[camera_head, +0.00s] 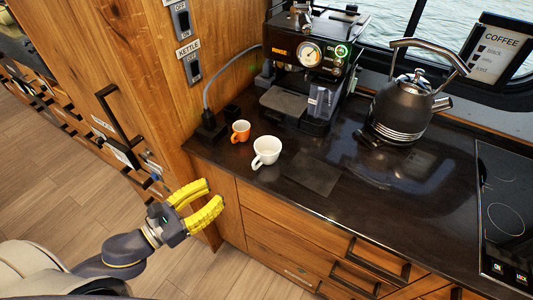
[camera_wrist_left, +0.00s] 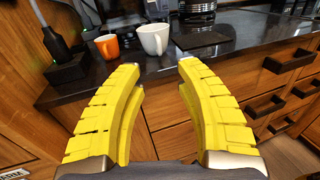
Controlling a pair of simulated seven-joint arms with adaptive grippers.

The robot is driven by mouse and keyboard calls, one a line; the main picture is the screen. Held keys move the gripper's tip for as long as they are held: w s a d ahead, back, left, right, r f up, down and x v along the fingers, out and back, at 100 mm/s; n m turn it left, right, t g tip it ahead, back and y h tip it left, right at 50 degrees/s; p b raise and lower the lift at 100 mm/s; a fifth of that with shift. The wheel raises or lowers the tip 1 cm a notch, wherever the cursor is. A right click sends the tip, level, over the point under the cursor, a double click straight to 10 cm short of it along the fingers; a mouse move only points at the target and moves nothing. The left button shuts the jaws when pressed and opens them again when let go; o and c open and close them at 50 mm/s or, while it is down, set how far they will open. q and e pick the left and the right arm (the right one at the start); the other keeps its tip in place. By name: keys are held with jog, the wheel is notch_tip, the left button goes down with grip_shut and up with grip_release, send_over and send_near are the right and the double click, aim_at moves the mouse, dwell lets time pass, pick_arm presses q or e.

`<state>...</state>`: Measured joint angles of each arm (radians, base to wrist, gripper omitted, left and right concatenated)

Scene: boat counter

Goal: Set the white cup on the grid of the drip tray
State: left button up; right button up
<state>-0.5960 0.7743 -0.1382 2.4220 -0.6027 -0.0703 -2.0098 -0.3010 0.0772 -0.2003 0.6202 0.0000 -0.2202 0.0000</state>
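The white cup (camera_head: 266,151) stands upright on the dark counter, near its front edge; it also shows in the left wrist view (camera_wrist_left: 153,39). The drip tray (camera_head: 284,103) is the flat part at the base of the black coffee machine, behind the cup, and nothing stands on it. My left gripper (camera_head: 214,190) has yellow fingers, is open and empty, and is in front of the counter edge, below and left of the cup. In the left wrist view the cup lies beyond the gap between the fingertips (camera_wrist_left: 160,64). My right gripper is not in view.
An orange cup (camera_head: 241,131) stands close to the left of the white cup. A black socket block with a cable (camera_head: 209,128) is at the counter's left end. A kettle (camera_head: 404,105) stands to the right. The counter in front of the kettle (camera_head: 390,190) is clear.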

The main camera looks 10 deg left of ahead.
aim_at(253, 164)
pick_arm(q)
jog(key=shift+x, duration=7.3)
jog(key=shift+w+a+f, duration=0.1)
jog(key=shift+c, duration=0.2)
grip_shut()
